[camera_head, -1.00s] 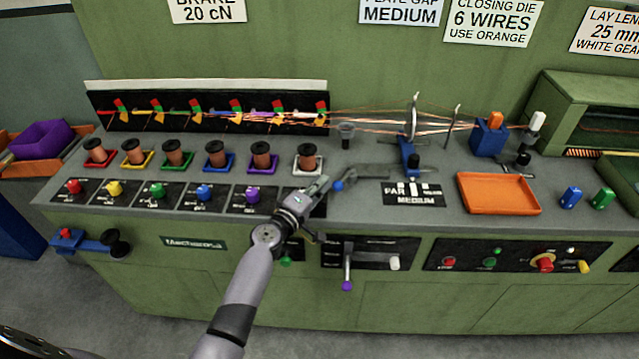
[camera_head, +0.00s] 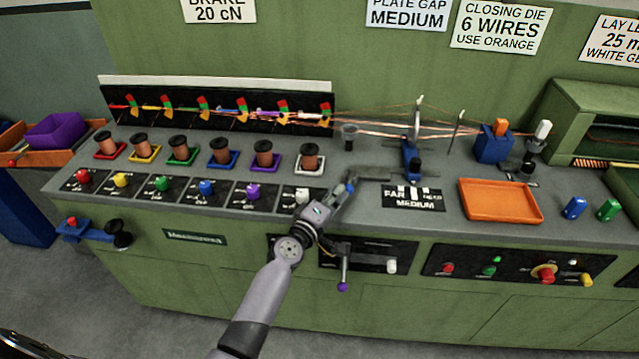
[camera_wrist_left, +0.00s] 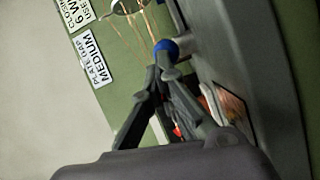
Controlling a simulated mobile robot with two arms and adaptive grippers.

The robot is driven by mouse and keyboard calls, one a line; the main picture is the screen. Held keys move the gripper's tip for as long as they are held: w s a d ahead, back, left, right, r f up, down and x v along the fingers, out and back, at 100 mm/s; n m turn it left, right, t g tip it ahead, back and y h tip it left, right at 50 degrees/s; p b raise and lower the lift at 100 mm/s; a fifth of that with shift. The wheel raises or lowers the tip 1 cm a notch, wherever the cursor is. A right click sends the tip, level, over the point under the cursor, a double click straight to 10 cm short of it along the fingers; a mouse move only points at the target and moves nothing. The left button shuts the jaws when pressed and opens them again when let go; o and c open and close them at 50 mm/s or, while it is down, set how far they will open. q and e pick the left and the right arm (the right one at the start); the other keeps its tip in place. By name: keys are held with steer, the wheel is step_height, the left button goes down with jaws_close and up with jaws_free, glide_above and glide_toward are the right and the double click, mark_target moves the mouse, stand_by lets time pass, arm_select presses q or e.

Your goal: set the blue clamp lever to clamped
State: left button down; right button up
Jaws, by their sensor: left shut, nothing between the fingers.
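A grey lever arm (camera_head: 374,180) with a blue ball knob (camera_head: 350,188) lies on the bench top, left of the plate stand. The blue ball also shows in the left wrist view (camera_wrist_left: 166,47), at the fingertips. My left gripper (camera_head: 346,192) is shut with nothing between its fingers, right at the blue ball. In the left wrist view the closed fingertips (camera_wrist_left: 164,66) appear against or just beside the ball; contact is unclear. The gripper partly hides the knob end of the lever. My right gripper is not in view.
A blue plate stand (camera_head: 411,158) with a FAR/MEDIUM label (camera_head: 414,198) stands to the right. An orange tray (camera_head: 500,201) lies farther right. Spools and coloured knobs line the left. A purple-tipped lever (camera_head: 343,286) hangs on the front panel below my arm.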

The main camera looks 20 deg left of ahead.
arm_select(q)
steer(key=d, duration=0.2)
steer(key=shift+d, duration=0.4)
steer(key=shift+w+d, duration=0.2)
steer(key=shift+d, duration=0.4)
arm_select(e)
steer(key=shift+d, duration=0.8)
arm_select(q)
steer(key=shift+w+d, duration=0.1)
steer(key=shift+d, duration=0.2)
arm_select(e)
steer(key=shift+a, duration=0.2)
arm_select(q)
steer(key=shift+d, duration=0.15)
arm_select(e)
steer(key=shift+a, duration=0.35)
arm_select(q)
steer(key=shift+w+d, duration=0.1)
steer(key=shift+d, duration=0.05)
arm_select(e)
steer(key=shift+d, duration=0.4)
arm_select(q)
steer(key=shift+d, duration=0.15)
